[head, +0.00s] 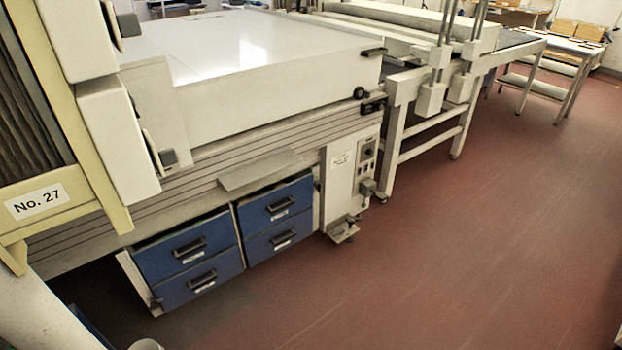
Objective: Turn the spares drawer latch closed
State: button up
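Blue drawers with dark handles sit under the long machine in two stacks. The left stack has an upper drawer (187,246) and a lower drawer (202,280). The right stack also has an upper drawer (277,205) and a lower drawer (280,236). Each front has a small white label, too small to read, so I cannot tell which is the spares drawer. No latch can be made out clearly on the drawer fronts. My gripper is not in view.
The pale machine (260,90) has a sloping grey plate (262,171) jutting out above the drawers. A control box (352,172) stands right of them. A cream frame labelled No. 27 (38,201) fills the left. The red floor (430,240) in front and to the right is clear.

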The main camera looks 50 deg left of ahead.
aim_at(317, 185)
jog(key=u, duration=0.35)
jog(key=i, duration=1.35)
jog(key=u, duration=1.05)
jog(key=i, duration=0.7)
jog(key=u, duration=1.35)
jog(key=i, duration=0.6)
jog(key=u, duration=0.55)
